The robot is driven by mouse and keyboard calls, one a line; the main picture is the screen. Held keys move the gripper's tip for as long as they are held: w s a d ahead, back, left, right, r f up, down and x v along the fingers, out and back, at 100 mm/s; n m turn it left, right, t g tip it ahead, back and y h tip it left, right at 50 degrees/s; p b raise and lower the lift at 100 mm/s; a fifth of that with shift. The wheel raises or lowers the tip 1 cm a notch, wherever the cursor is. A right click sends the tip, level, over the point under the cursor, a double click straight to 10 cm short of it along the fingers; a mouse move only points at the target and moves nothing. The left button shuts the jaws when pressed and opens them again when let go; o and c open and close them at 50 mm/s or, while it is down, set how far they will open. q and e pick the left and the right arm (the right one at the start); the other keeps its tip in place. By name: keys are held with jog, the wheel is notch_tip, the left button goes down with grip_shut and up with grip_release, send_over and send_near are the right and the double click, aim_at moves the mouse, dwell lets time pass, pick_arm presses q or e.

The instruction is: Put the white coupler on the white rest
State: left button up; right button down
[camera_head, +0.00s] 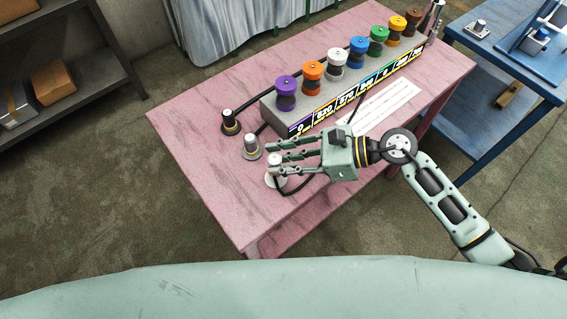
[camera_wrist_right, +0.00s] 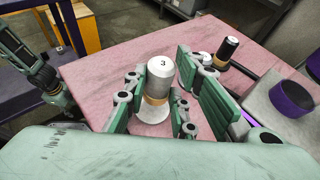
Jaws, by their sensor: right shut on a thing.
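The white coupler (camera_head: 273,160) is at the near left part of the pink table. In the right wrist view the coupler (camera_wrist_right: 161,72) is an upright cylinder marked 3, with a tan band low on it. My right gripper (camera_head: 281,158) is shut on it, and its fingers also show on both sides of it in the wrist view (camera_wrist_right: 152,100). The white rest (camera_head: 270,182) is a pale disc right under the coupler; it also shows in the wrist view (camera_wrist_right: 152,114). I cannot tell whether the coupler touches it. My left gripper is not in view.
A long grey block (camera_head: 270,112) carries several coloured knobs. Dark cables lie near the couplers. The table's left corner is clear.

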notch_tip(320, 180, down, 3)
jog(key=shift+p, duration=0.35)
jog(key=shift+f, duration=0.1)
jog(key=shift+f, duration=0.15)
jog(key=c, duration=1.5)
grip_release()
jog(key=shift+o, duration=0.2)
